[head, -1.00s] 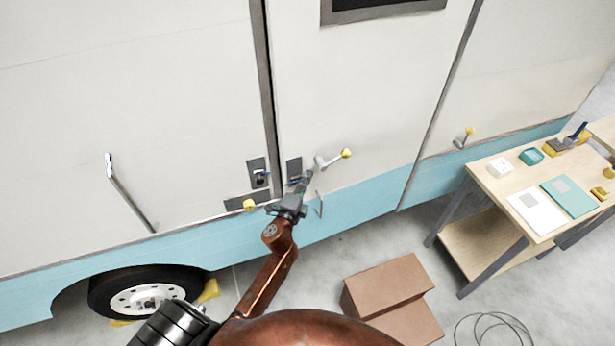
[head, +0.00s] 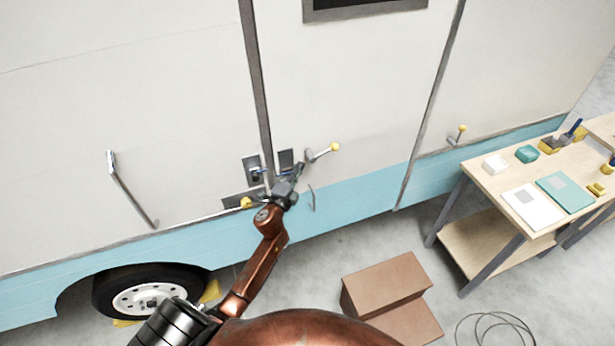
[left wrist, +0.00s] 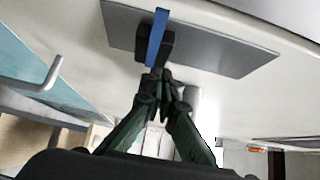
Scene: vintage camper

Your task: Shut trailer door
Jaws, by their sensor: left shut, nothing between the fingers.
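The trailer door (head: 365,95) is the white and pale blue panel with a dark window at its top. Its left edge lies close along the grey frame strip (head: 255,95), with no clear dark gap showing. A handle with a yellow knob (head: 334,147) sticks out of the door, beside a small dark plate (head: 286,158). My left gripper (head: 299,170) is shut and empty, in front of the door's lower left edge. In the left wrist view, its closed fingers (left wrist: 160,80) point towards a grey plate (left wrist: 225,52) with a blue bar (left wrist: 156,38); contact is unclear. My right gripper is out of view.
A dark latch plate (head: 252,166) sits on the wall left of the door. A brown step (head: 385,280) stands on the floor below. A wooden workbench (head: 470,240) stands at the right. A cable (head: 495,330) lies on the floor.

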